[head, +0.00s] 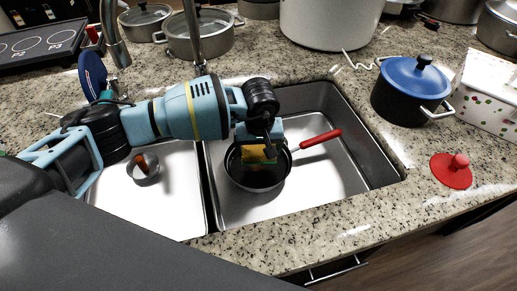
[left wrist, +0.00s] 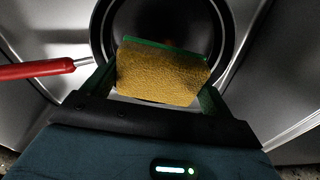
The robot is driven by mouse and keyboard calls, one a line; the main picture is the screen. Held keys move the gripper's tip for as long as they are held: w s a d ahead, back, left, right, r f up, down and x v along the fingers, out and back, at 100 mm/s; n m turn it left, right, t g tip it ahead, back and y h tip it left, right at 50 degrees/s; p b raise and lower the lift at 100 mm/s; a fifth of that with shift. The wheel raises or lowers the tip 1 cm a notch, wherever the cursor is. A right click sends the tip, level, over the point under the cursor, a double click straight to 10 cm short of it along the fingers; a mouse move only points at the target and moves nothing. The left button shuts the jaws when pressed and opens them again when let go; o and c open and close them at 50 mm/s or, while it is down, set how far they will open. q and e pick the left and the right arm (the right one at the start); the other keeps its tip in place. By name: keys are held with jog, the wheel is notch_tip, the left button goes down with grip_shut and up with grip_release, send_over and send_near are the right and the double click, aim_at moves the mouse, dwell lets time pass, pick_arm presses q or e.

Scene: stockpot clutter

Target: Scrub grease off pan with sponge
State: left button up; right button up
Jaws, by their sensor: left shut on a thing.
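A black pan (head: 257,177) with a red handle (head: 321,139) lies in the right basin of the sink. My left gripper (head: 258,148) reaches down over the pan and is shut on a yellow sponge with a green side (head: 256,155). In the left wrist view the sponge (left wrist: 162,74) sits between the two fingers, over the dark inside of the pan (left wrist: 160,22). I cannot tell whether the sponge touches the pan bottom. No grease can be made out. My right gripper is not in view.
The sink's left basin (head: 165,205) holds a small metal cup (head: 146,168) with something brown in it. A faucet (head: 113,40) stands behind. A blue-lidded pot (head: 411,88) and a red lid (head: 451,172) are on the counter at right. The right basin's right side is clear.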

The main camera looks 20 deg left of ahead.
pick_arm(q)
jog(key=shift+r+p, duration=0.6)
jog(key=shift+r, duration=0.95)
jog(key=shift+f, duration=0.1)
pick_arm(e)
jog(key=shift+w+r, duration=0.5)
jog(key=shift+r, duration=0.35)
